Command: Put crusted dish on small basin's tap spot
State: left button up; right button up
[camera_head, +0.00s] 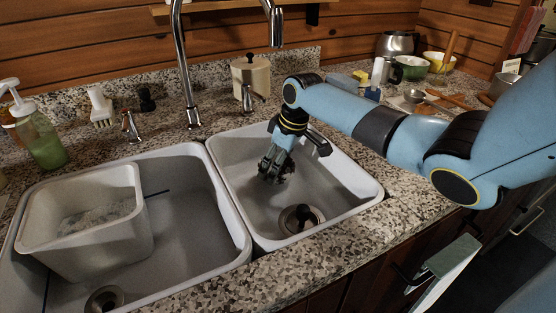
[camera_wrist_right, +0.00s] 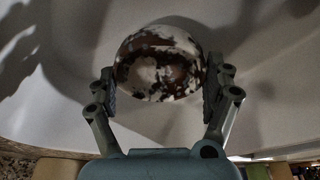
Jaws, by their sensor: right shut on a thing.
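The crusted dish (camera_wrist_right: 160,65) is a small round white dish with brown and dark crust, seen between the fingers in the right wrist view. My right gripper (camera_head: 273,172) reaches down into the small basin (camera_head: 340,195) on the right of the sink in the head view. In the right wrist view its two fingers (camera_wrist_right: 160,85) press on both sides of the dish. The gripper hides most of the dish in the head view. The tall tap (camera_head: 185,80) rises behind the basins, its spout (camera_head: 275,25) above the small basin. My left gripper is not in view.
The large basin (camera_head: 195,205) on the left holds a white tub (camera_head: 90,215). A drain (camera_head: 300,218) lies in the small basin's floor. A soap bottle (camera_head: 42,140) and brush (camera_head: 100,107) stand left. Bowls (camera_head: 412,67) and a pot crowd the right counter.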

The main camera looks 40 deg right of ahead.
jog(key=shift+f, duration=0.3)
jog(key=o, duration=1.2)
jog(key=shift+r, duration=0.1)
jog(key=v, duration=1.2)
